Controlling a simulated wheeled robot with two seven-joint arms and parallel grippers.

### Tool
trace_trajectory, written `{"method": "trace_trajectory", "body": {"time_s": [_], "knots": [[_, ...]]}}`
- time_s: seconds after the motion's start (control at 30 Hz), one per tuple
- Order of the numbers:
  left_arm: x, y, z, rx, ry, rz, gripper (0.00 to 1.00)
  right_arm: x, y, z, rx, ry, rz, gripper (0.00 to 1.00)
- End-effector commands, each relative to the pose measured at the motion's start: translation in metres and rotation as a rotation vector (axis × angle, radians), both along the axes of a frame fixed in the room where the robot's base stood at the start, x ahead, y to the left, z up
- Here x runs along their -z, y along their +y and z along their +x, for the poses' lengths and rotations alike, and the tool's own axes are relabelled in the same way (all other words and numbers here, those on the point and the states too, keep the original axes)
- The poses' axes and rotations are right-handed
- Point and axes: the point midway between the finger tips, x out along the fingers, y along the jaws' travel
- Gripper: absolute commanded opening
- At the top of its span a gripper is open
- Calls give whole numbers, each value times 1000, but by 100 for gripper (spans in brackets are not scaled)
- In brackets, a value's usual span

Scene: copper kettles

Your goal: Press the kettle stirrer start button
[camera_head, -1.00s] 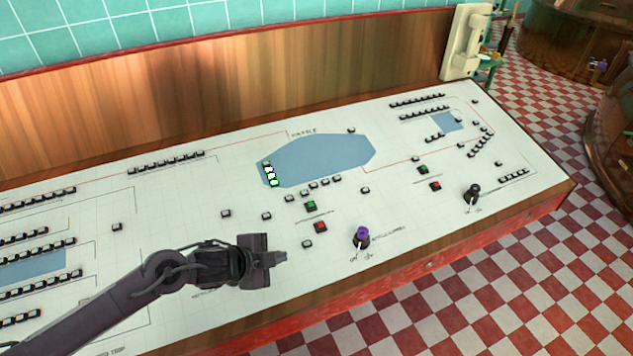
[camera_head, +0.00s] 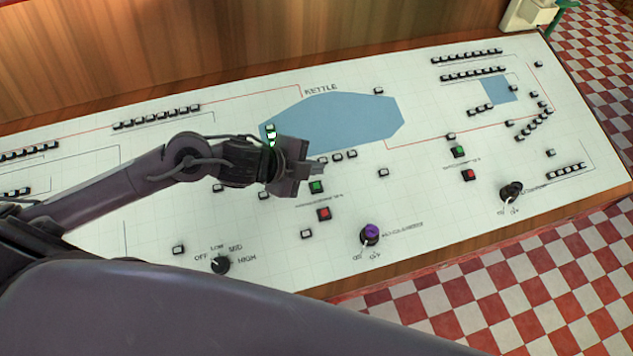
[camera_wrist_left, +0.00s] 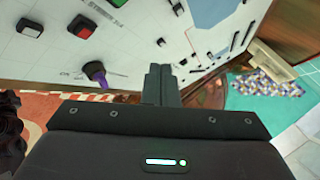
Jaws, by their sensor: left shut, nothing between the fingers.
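A green button (camera_head: 317,187) sits on the white panel (camera_head: 420,215) below the blue kettle shape, with a red button (camera_head: 324,213) just below it. My left gripper (camera_head: 310,170) is shut and empty. In the head view its tips appear just above the green button; whether they touch the panel cannot be told. Its closed fingers (camera_wrist_left: 161,84) show in the wrist view. My right gripper is not in view.
A purple knob (camera_head: 370,234) stands below the buttons, and a black knob (camera_head: 511,192) is farther right. Another green button (camera_head: 459,152) and red button (camera_head: 468,175) sit to the right. A black dial (camera_head: 220,264) is at lower left. A wooden back wall (camera_head: 200,60) rises behind the panel.

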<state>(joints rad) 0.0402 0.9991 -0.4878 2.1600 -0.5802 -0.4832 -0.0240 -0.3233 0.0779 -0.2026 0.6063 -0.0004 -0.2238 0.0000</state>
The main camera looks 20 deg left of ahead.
Motion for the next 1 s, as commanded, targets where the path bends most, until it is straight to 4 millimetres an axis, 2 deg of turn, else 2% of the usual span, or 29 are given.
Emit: {"method": "trace_trajectory", "body": {"time_s": [0.23,0.33,0.47,0.63,0.8,1.0], "knots": [[15,1,2,-2,0,0,0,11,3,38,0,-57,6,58],[27,3,4,-1,0,0,0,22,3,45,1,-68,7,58],[45,5,7,-1,0,0,0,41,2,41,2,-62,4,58],[69,7,11,-1,0,-1,0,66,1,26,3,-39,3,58],[84,9,14,0,-1,0,0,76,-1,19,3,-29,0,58],[86,10,15,-1,0,-1,0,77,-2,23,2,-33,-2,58]]}}
